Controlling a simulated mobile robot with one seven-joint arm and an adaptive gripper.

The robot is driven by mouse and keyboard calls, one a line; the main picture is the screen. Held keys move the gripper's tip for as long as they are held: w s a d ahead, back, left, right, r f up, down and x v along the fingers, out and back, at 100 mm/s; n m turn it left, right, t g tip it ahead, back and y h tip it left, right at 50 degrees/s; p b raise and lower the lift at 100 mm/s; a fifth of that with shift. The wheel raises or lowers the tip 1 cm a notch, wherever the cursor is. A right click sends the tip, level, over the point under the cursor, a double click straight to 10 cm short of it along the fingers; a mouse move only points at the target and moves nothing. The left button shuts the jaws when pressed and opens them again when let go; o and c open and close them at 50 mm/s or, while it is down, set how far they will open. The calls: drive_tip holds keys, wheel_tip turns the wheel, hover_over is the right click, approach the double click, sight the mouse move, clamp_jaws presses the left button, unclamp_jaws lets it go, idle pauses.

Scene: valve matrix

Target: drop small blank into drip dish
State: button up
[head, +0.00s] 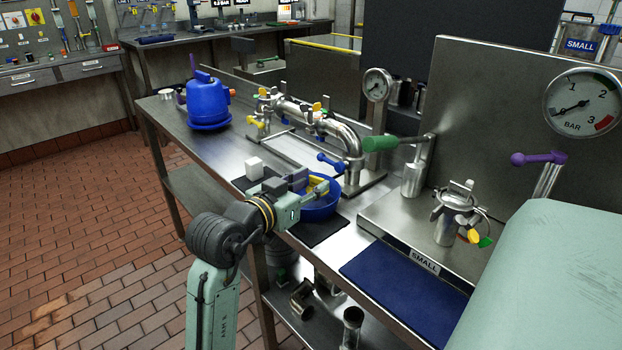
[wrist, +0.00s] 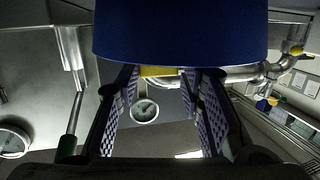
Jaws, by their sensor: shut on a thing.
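The drip dish (head: 322,211) is a round blue bowl on a dark mat at the bench's front edge. In the wrist view its blue wall (wrist: 180,30) fills the top. My gripper (head: 312,188) reaches in from the left, over the dish's near rim. It is shut on a yellow piece (wrist: 158,72), which seems to be the small blank. The piece shows between the fingertips in the wrist view and as yellow (head: 318,187) at the dish opening in the head view. Most of it is hidden by the rim and fingers. I cannot tell if it touches the dish.
A white cube (head: 254,168) stands left of the gripper. A steel pipe with coloured valve handles (head: 320,125) runs behind the dish. A green handle (head: 381,143) sticks out to the right. A blue mat (head: 402,280) lies at the front right, clear on top.

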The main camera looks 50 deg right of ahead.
drive_tip(key=o, duration=0.9)
drive_tip(key=v, duration=1.2)
drive_tip(key=shift+a+f, duration=0.1)
